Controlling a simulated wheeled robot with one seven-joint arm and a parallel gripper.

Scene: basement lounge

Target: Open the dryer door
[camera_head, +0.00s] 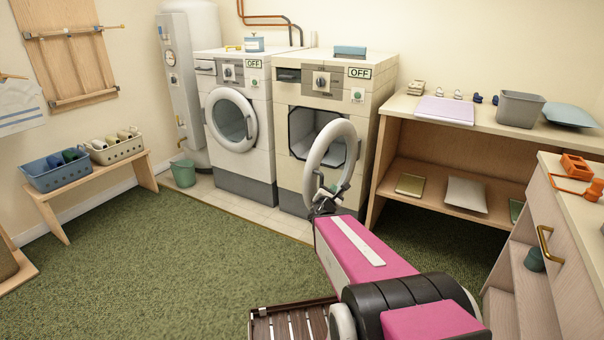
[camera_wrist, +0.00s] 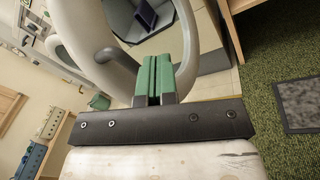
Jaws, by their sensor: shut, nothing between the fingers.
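Two front-loading machines stand side by side in the head view. The right one, apparently the dryer (camera_head: 325,90), has its round door (camera_head: 345,128) swung far out from the front, so its dark octagonal opening (camera_head: 300,135) shows. My gripper (camera_head: 328,192) is at the lower part of the door ring. In the wrist view my green fingers (camera_wrist: 153,80) are shut together with nothing between them. They are close beside the pale door ring (camera_wrist: 205,40) and its curved handle (camera_wrist: 100,60); I cannot tell whether they touch it. The left machine's door (camera_head: 230,120) is closed.
A wooden shelf counter (camera_head: 490,135) stands close to the right of the open machine. A drawer cabinet (camera_head: 560,230) is at the right edge. A low bench (camera_head: 90,180) with baskets is at left. Green carpet (camera_head: 170,240) is clear at left and centre.

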